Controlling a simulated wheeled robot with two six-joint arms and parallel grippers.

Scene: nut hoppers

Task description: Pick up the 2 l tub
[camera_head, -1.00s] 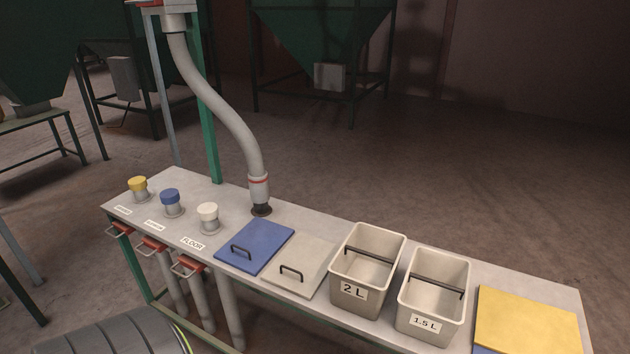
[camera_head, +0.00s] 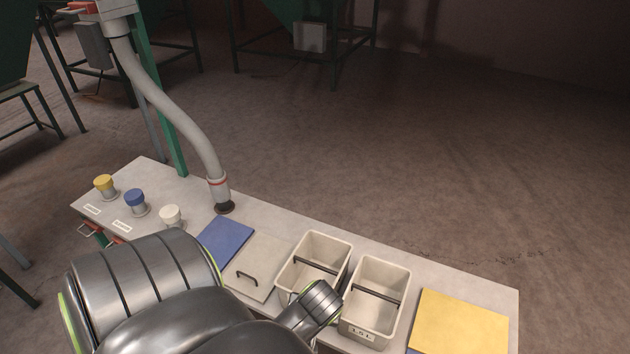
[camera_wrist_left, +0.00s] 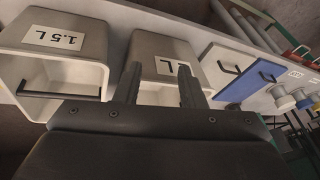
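The 2 l tub (camera_head: 333,250) is an open, cream, square tub with a dark bar across it, standing on the bench in the head view. My left arm hides its front label there. In the left wrist view the 2 l tub (camera_wrist_left: 160,50) is straight ahead, its label partly covered by a finger. My left gripper (camera_wrist_left: 160,82) is open and empty, its two dark fingers apart in front of the tub's labelled side. I cannot tell whether they touch it. In the head view the fingers are hidden by my arm. My right gripper is in neither view.
The 1.5 l tub (camera_head: 378,312) stands close on the right. A cream lid panel (camera_head: 255,262) and a blue one (camera_head: 226,240) lie left, a yellow panel (camera_head: 462,320) far right. A grey hose (camera_head: 175,115) hangs over the bench behind capped pipes (camera_head: 135,200).

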